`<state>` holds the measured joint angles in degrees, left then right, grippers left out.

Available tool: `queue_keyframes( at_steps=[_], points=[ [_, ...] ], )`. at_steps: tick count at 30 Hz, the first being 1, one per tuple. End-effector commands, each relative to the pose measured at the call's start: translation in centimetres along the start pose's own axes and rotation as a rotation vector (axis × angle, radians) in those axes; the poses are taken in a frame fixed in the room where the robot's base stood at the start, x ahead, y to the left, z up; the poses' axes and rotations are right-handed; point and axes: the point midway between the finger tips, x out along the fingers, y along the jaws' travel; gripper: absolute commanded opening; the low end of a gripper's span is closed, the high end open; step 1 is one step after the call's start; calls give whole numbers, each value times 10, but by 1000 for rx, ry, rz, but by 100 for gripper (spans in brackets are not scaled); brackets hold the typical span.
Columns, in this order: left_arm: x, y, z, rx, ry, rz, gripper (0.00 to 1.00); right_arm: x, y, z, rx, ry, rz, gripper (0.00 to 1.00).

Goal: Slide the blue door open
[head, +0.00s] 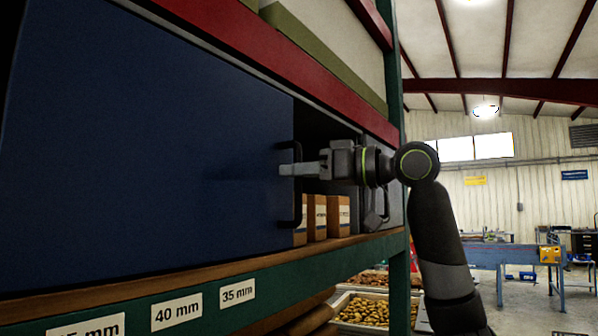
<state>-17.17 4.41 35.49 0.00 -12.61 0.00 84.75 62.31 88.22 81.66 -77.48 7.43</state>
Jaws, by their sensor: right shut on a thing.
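The blue door (150,140) is a large flat panel that fills the left of the head view. A dark gap shows to the right of its edge, so the door stands partly open. A black upright bar handle (299,212) sits at the door's right edge. My right gripper (292,170) comes in from the right and is shut on this handle, its fingers hiding the handle's middle. My left gripper is not in view.
Several cardboard boxes (319,218) stand inside the opening. A grey panel with a dark handle (376,218) is behind my right wrist. The green shelf rail (290,277) carries size labels. Trays of potatoes (362,309) are below. A blue-framed bench (500,255) stands at the right.

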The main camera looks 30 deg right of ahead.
Motion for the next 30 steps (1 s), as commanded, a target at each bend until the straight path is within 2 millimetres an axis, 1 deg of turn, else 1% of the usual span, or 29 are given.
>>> queue_keyframes(
  at_steps=[6, 14, 15, 18, 19, 26, 30],
  points=[
    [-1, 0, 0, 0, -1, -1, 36, 5, -25, 0, -3, 1, -5, 0],
    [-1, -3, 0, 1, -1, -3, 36, 5, -26, 0, -1, 0, -3, 0],
    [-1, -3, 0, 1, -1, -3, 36, 5, -26, 0, -1, 1, -3, 15],
    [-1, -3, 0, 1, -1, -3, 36, 5, -26, 0, -1, 0, -3, 28],
    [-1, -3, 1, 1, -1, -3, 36, 5, -26, 0, -1, 0, -3, 30],
    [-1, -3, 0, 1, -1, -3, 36, 5, -26, 0, -1, 1, -2, 30],
    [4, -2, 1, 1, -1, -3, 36, -3, -25, 2, -1, 1, 0, 30]
  ],
)
